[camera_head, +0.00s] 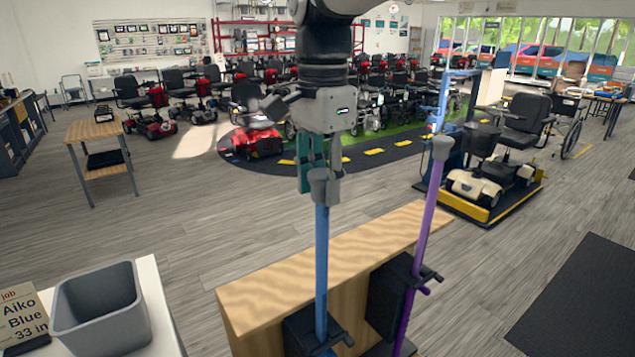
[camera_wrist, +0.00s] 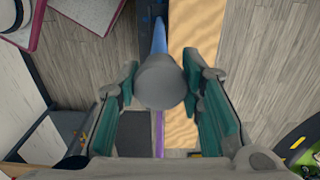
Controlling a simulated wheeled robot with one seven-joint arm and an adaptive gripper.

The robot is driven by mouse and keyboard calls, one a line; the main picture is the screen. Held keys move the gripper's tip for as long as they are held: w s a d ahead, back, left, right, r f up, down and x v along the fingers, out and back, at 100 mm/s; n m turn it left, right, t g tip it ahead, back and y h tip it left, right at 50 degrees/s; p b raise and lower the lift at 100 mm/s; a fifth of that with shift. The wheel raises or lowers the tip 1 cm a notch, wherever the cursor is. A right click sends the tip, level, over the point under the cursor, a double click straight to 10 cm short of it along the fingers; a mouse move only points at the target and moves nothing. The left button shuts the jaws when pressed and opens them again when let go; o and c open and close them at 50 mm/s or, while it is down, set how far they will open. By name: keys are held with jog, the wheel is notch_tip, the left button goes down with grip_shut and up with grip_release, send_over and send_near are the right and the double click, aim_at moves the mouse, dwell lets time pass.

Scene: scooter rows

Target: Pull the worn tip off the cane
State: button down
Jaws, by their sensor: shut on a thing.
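The blue cane (camera_head: 321,262) stands upside down in a black clamp (camera_head: 312,330) on the wooden bench. Its grey worn tip (camera_head: 325,188) is at the upper end of the shaft and meets it with no visible gap. My gripper (camera_head: 321,178) is above the cane, pointing down, shut on the tip. In the wrist view the round grey tip (camera_wrist: 160,82) sits between the green finger pads of my gripper (camera_wrist: 161,86), with the blue shaft (camera_wrist: 159,36) running beyond it. The tip's far side is hidden.
A purple cane (camera_head: 424,232) with a grey tip (camera_head: 442,148) stands in a second black clamp (camera_head: 392,292) to the right. A grey bin (camera_head: 102,310) and a job card (camera_head: 22,318) reading "Aiko Blue 33 in" are on the white table at lower left. Bare wooden bench top (camera_head: 265,287) shows.

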aim_at(322, 173)
jog(key=shift+r+p, duration=1)
jog(key=shift+r, duration=0.6)
jog(key=shift+r, duration=0.1)
jog(key=shift+r+p, duration=1.45)
jog(key=shift+r, duration=0.95)
